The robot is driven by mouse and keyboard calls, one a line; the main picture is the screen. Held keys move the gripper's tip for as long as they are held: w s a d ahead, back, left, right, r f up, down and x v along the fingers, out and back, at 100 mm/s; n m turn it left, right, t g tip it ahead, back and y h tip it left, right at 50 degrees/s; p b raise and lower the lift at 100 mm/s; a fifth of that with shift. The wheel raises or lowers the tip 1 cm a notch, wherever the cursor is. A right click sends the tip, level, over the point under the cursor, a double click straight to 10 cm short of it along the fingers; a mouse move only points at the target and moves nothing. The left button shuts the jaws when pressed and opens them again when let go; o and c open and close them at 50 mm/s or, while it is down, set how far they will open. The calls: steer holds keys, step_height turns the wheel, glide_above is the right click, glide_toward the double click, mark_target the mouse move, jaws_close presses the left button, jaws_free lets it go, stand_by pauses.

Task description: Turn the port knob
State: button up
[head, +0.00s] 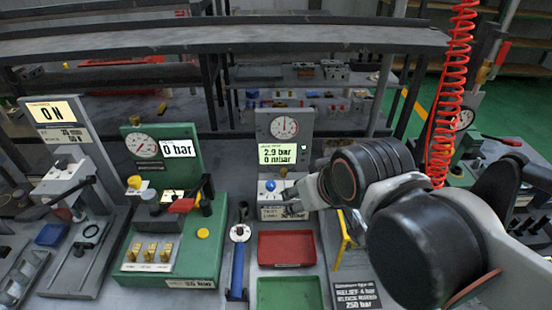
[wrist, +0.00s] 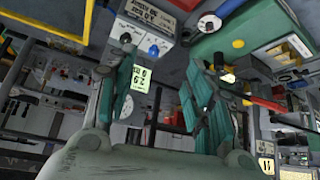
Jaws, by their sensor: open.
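A grey test unit (head: 284,127) stands at mid-table with a dial and a lit display reading 2.9 bar and 0 mbar. I cannot read which one is labelled port. My gripper (head: 294,208) is at the right front of this box. Its teal fingers (wrist: 160,62) are spread apart and empty, with the blue knob seen between their tips, apart from both.
A red tray (head: 286,233) and a green tray (head: 290,280) lie in front of the unit. A green valve station (head: 165,245) stands to the left, with a blue-handled tool (head: 238,265) beside it. A red coiled hose (head: 440,110) hangs at the right.

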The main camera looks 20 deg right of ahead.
stand_by(0.4)
steer(key=m+g+p, duration=0.2)
steer(key=g+p, duration=0.1)
steer(key=g, duration=0.4)
glide_above(271, 184)
step_height(271, 184, down, 4)
step_height(271, 184, down, 14)
steer(key=b, duration=0.4)
steer(key=shift+b, duration=0.3)
steer(key=shift+r, duration=0.1)
steer(key=c, duration=1.1)
